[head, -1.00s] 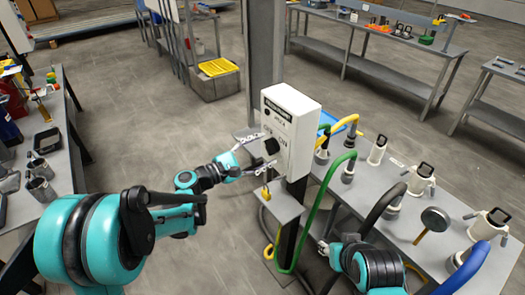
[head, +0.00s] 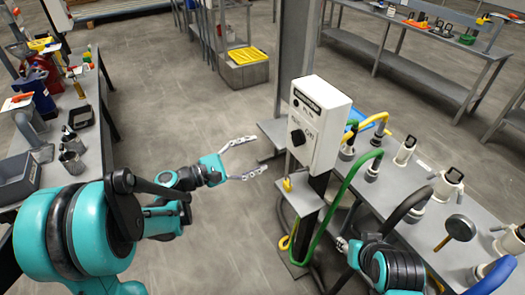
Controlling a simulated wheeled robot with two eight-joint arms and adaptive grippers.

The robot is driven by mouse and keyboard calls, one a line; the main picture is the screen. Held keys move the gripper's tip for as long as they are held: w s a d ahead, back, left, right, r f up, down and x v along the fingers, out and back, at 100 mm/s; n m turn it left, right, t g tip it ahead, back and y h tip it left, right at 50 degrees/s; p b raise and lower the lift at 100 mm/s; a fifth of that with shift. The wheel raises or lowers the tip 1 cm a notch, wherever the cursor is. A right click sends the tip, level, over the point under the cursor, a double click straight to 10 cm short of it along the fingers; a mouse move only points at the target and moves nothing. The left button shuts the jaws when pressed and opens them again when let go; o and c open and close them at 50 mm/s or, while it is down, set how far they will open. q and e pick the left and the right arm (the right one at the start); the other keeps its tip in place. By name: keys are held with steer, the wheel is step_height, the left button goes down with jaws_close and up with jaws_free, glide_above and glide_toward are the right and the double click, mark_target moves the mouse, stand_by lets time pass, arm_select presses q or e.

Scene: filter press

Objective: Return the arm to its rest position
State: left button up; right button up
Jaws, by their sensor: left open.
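My left arm comes in from the left, and its gripper (head: 252,158) is open and empty. It hangs over bare floor, to the left of the white control box (head: 318,122) and apart from it. The box has a black rotary knob on its front and stands on a dark post. My right arm (head: 378,268) shows at the bottom, right of centre; its fingertips are too small and partly hidden to tell their state.
A grey bench (head: 415,220) at right carries white canisters, a round-headed tool (head: 455,232) and coloured hoses. A small shelf with a yellow padlock (head: 287,185) sits below the box. A left table (head: 92,150) holds bins and cups. Floor between is clear.

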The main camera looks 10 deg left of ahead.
stand_by(0.4)
arm_select(q)
steer(key=s+d+f+m+g+y, duration=0.3)
steer(key=s+f+m+y, duration=0.3)
steer(key=s, duration=0.3)
steer(key=s+a+f+m+y, duration=0.2)
steer(key=s+a+m+y, duration=0.6)
steer(key=s+a+m, duration=0.2)
steer(key=shift+s+y, duration=0.3)
steer(key=shift+s, duration=0.3)
